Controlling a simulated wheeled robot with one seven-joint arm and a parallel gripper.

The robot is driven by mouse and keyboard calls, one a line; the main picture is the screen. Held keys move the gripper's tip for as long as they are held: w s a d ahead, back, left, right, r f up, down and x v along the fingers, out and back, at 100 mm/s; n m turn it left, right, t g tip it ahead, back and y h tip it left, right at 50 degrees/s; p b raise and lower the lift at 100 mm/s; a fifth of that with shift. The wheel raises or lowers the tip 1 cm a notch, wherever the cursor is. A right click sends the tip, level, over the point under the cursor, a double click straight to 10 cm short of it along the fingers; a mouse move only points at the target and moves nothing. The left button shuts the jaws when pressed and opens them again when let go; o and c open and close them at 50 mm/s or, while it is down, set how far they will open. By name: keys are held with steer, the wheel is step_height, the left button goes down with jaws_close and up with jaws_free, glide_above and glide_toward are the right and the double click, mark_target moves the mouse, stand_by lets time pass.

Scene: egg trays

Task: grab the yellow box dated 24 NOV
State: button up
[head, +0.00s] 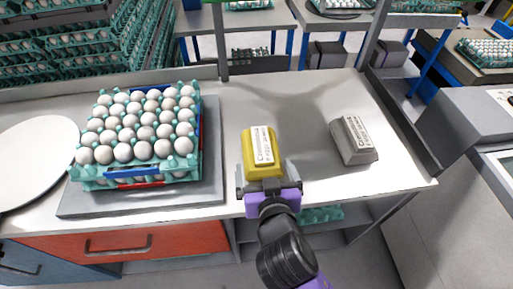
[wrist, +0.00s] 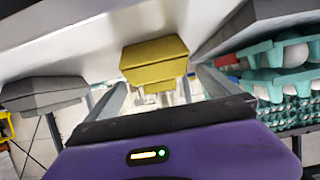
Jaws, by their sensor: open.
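The yellow box (head: 249,140) stands on the light table, with a white label on its top whose print is too small to read. My gripper (head: 264,176) is open at the near side of the yellow box, its two fingers pointing toward it. In the wrist view the yellow box (wrist: 155,62) shows beyond and between the open fingers (wrist: 160,88). I cannot tell whether the fingers touch it. A grey box (head: 355,143) with a white label stands apart to the right; it also shows at the left of the wrist view (wrist: 44,94).
A teal egg tray (head: 80,176) full of white eggs sits on a grey slab (head: 213,170) to the left. A white round plate (head: 35,150) lies at far left. The table (head: 300,100) is clear behind and between the boxes.

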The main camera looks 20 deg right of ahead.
mark_target(261, 152)
steer(key=shift+x, duration=1.4)
steer(key=shift+p+x, duration=0.6)
steer(key=shift+x, duration=2.05)
steer(key=shift+s+d+f, duration=0.1)
steer(key=shift+s+f, duration=0.05)
steer(key=c, duration=1.6)
steer(key=shift+c, duration=0.2)
steer(key=shift+r, duration=0.25)
